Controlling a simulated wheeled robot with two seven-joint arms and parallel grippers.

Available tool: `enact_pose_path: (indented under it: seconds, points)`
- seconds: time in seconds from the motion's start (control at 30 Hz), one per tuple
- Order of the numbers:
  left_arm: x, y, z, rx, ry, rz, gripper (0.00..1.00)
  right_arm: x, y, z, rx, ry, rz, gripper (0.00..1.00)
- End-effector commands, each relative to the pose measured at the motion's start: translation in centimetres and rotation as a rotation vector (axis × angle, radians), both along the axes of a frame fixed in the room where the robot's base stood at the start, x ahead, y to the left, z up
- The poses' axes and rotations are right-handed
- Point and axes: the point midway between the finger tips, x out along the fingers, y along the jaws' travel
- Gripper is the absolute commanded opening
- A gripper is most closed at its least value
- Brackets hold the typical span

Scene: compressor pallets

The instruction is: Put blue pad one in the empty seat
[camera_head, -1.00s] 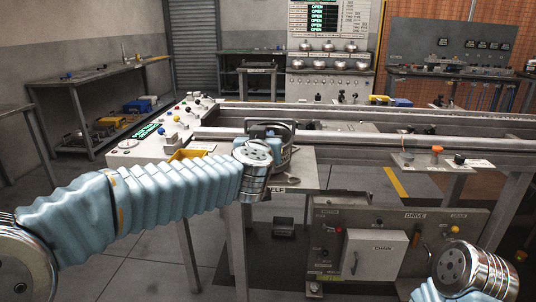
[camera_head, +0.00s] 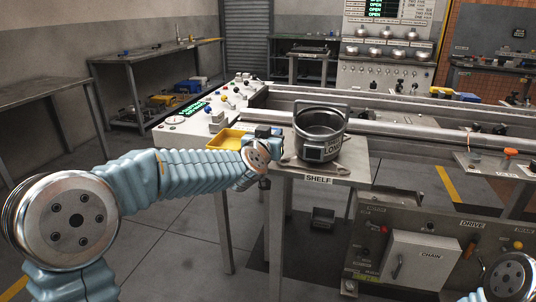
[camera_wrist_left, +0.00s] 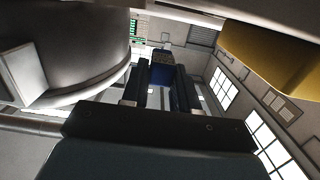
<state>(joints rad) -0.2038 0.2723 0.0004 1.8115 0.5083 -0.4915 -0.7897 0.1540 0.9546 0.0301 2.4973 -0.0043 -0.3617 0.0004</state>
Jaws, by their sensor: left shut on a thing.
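My left gripper (camera_head: 265,133) is beside the left of a round metal pot (camera_head: 321,130) on the shelf (camera_head: 340,170). In the left wrist view the two dark fingers (camera_wrist_left: 162,90) are closed on a blue block, which looks like a blue pad (camera_wrist_left: 162,70). The pad shows only as a small blue patch (camera_head: 263,130) in the head view, partly hidden by the gripper. The pot has a handle and a dark square piece on its front; it also fills the left of the wrist view (camera_wrist_left: 75,45). I cannot tell which place is the empty seat. My right gripper is out of view.
A yellow tray (camera_head: 228,139) lies just left of the gripper and is close in the wrist view (camera_wrist_left: 280,60). A control panel (camera_head: 190,122) with knobs stands behind it. Rails (camera_head: 400,140) run behind the pot.

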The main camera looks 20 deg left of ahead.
Motion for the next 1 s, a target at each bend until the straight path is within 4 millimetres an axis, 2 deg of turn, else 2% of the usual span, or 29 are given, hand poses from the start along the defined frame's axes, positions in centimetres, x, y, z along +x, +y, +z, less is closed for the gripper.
enact_pose_path:
  seconds: [0.2,0.37,0.77,0.8,0.93,1.0]
  points:
    - [0.6,1.5,-2.2,0.001,0.002,0.003,0.00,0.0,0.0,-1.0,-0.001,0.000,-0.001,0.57]
    - [0.6,1.3,-4.4,0.000,0.001,0.001,0.00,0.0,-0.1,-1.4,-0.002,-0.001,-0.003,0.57]
    - [0.5,1.2,-5.0,0.000,-0.001,0.000,0.00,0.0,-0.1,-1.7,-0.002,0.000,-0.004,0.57]
    - [0.5,1.2,-4.9,0.000,-0.001,0.000,0.32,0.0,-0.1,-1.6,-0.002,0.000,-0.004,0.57]
    - [0.5,1.2,-4.8,-0.001,0.000,0.000,0.52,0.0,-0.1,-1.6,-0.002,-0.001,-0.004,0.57]
    - [0.5,1.2,-4.8,0.000,0.000,0.000,0.54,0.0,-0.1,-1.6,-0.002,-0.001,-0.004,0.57]
